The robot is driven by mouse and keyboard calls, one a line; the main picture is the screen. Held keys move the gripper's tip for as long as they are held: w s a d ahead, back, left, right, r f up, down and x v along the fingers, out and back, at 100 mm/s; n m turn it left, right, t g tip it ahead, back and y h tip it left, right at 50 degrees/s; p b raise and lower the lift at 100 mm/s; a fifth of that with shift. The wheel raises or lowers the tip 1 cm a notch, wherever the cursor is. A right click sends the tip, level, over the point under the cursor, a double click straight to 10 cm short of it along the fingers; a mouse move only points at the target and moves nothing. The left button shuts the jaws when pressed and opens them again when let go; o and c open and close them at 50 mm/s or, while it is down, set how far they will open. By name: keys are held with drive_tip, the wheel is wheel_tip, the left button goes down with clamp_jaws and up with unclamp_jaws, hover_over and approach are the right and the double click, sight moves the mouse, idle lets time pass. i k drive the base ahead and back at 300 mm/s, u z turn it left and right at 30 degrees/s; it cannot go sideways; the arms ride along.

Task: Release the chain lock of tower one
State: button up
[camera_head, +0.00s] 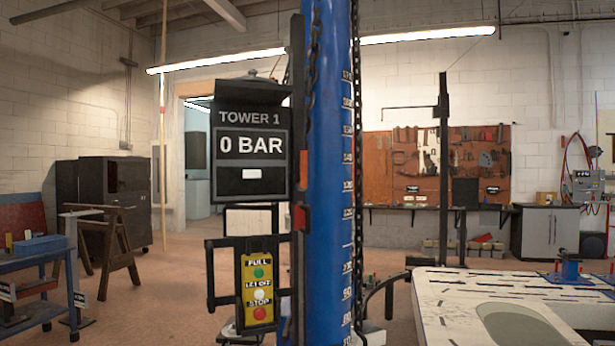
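Tower one is a blue column (329,200) with a white number scale down its right side, standing upright close in front of me. A dark chain (314,45) hangs along its upper left edge, and another chain (356,80) runs down its right side. A black display (250,146) beside the column reads "TOWER 1" and "0 BAR". My gripper is not in view.
A yellow control box (257,288) with green, white and red buttons hangs below the display. A pale table (455,310) with a sink-like opening stands at the front right. A blue workbench (40,265) is at left. Open floor lies behind, left of the column.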

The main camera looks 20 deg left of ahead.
sight(302, 186)
drive_tip(key=u, duration=2.3)
drive_tip(key=i, duration=0.85)
drive_tip(key=z, duration=2.2)
